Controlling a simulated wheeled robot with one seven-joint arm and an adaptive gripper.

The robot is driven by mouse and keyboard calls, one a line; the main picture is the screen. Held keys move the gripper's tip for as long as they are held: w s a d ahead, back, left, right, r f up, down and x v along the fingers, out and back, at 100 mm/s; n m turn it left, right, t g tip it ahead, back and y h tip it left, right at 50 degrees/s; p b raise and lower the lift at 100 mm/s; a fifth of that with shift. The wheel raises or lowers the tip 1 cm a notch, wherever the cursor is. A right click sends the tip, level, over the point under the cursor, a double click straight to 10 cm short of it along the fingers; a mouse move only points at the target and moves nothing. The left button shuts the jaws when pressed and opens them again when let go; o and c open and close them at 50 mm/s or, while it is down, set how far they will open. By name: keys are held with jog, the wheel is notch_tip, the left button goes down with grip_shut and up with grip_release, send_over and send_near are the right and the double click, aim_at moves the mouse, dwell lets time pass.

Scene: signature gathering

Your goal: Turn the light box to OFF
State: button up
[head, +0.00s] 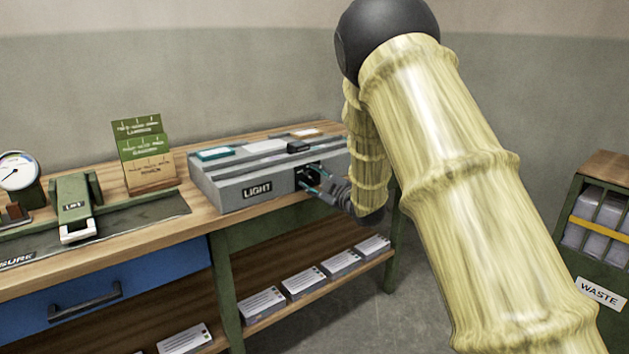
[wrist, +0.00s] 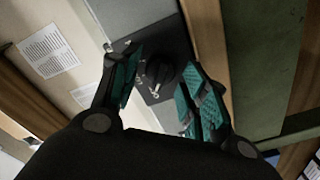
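The light box (head: 225,191) is a grey box with a LIGHT label on its front, at the back right of the workbench. A black plate (wrist: 187,45) on its front carries a dark round knob (wrist: 160,70) with a small pale pointer mark. My gripper (head: 318,180) is at this plate in the head view. In the wrist view my gripper (wrist: 158,96) is open, with its teal-padded fingers on either side of the knob and visible gaps to it. Any ON or OFF lettering is too small to read.
The wooden workbench (head: 150,238) holds a green sign stand (head: 147,155), a green press-like device (head: 75,205) and a dial gauge (head: 18,170) on the left. Several paper stacks (head: 304,282) lie on the lower shelf. A waste cabinet (head: 600,292) stands at the right.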

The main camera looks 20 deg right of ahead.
dwell(0.3)
jog(key=v, duration=1.2)
jog(key=s+a+f+m+g+h, duration=0.15)
jog(key=s+f+m+g, duration=0.35)
jog(key=f, duration=0.9)
jog(key=s+a+f+m+h, duration=0.1)
jog(key=s+f+m+h, duration=0.15)
jog(key=s+f, duration=0.75)
jog(key=s+a+f+m+g+h, duration=0.3)
jog(key=s+f+g, duration=0.4)
jog(key=s+f, duration=1.35)
jog(key=s+a+f+m+g+y, duration=0.1)
jog(key=s+f+m+g, duration=0.15)
jog(key=s, duration=0.55)
jog(key=s+a+f+m+g, duration=0.2)
jog(key=s+f+g, duration=0.15)
jog(key=s, duration=0.45)
notch_tip(320, 180, up, 23)
jog(key=t+p, duration=0.1)
jog(key=p, duration=2.1)
jog(key=shift+s+p, duration=0.25)
jog(key=shift+p, duration=0.15)
